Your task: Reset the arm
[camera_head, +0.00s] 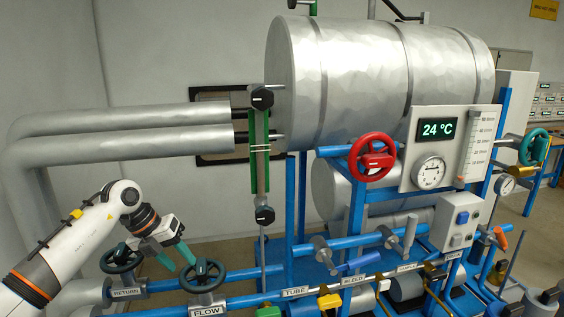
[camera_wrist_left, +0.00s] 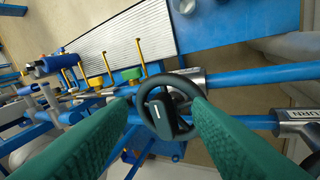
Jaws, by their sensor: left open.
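My left gripper (camera_head: 176,256) shows at the lower left of the head view, pointing down and right. Its two green fingers are apart, with nothing held between them. The dark RETURN handwheel (camera_head: 121,258) is left of the gripper, and the dark FLOW handwheel (camera_head: 203,275) is just right of it. In the left wrist view the open gripper (camera_wrist_left: 160,104) has a black handwheel (camera_wrist_left: 168,122) beyond and between its fingertips; I cannot tell for sure which wheel it is. Whether the fingers touch it is unclear. My right gripper is not in view.
A large silver tank (camera_head: 360,75) fills the upper middle. A red handwheel (camera_head: 372,157) and a gauge panel (camera_head: 447,150) stand in front of it. Blue pipes (camera_head: 250,298) with valves run along the bottom. Grey pipes (camera_head: 130,130) pass above my left arm.

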